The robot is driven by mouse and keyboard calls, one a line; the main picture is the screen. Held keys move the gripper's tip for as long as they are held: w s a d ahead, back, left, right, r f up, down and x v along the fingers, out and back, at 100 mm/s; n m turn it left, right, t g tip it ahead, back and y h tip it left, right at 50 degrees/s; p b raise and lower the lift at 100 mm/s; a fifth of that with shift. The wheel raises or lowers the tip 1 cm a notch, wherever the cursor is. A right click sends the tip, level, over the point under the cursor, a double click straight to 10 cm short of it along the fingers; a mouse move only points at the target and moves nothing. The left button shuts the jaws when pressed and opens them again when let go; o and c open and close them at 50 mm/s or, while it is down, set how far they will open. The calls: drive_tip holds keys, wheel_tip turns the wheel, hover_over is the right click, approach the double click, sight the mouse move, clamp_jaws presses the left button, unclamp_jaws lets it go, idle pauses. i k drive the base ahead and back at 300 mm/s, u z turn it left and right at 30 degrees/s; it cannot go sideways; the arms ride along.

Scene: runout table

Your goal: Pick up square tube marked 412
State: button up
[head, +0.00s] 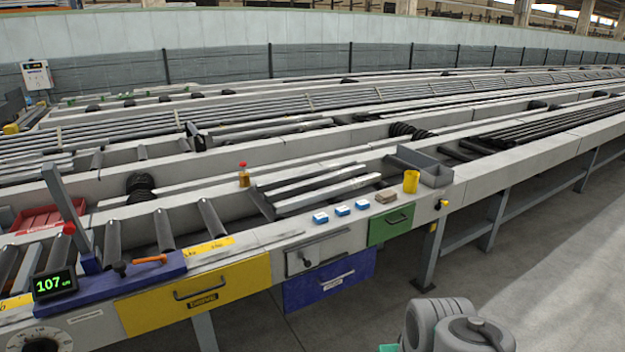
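Several pale square-section tubes (322,185) lie side by side on the near table, behind the row of blue-and-white boxes. Their near ends rest by a dark angled plate (262,203). No marking 412 is legible on any tube, so I cannot tell which one it is. More long bars lie on the conveyor beds farther back. My gripper is not in view; only grey rounded parts of my arm show at the bottom right.
Open floor (540,270) lies at the right.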

sight(260, 186)
drive_tip(key=z, duration=0.55)
drive_tip(key=i, duration=1.1)
drive_tip(key=z, duration=0.5)
drive_tip(key=i, duration=1.2)
drive_tip(key=u, duration=0.6)
drive_tip(key=i, duration=0.75)
drive_tip(key=u, duration=1.35)
drive_tip(key=i, duration=0.6)
drive_tip(key=u, duration=0.5)
